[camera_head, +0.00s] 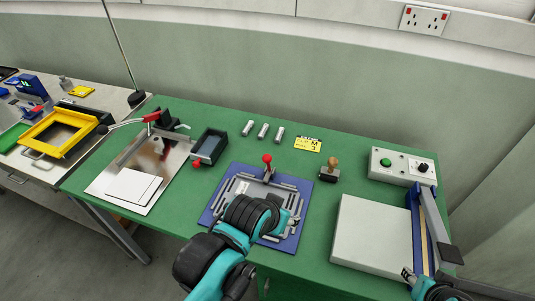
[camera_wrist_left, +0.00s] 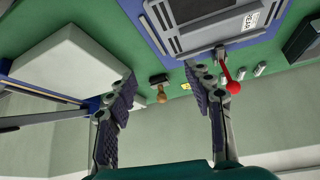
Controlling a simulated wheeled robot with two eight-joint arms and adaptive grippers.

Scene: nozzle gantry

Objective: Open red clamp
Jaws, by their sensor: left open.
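The red clamp stands at the back edge of a blue fixture plate (camera_head: 216,205), with its red ball-ended handle (camera_head: 267,159) upright. In the left wrist view the red handle (camera_wrist_left: 233,87) shows just beyond the right-hand finger, outside the jaws. My left gripper (camera_head: 288,221) is over the front right part of the plate and partly hides it. In its wrist view the left gripper (camera_wrist_left: 165,92) has its fingers wide apart with nothing between them. My right gripper (camera_head: 409,274) is partly in view at the lower right, by the white board; its jaws are unclear.
A wooden-knobbed stamp (camera_head: 331,170) stands right of the plate. Several metal cylinders (camera_head: 263,131) and a yellow label (camera_head: 308,144) lie behind. A metal tray (camera_head: 109,177) with another red-handled lever (camera_head: 151,117) is left. A white board (camera_head: 368,234) and control box (camera_head: 400,165) are right.

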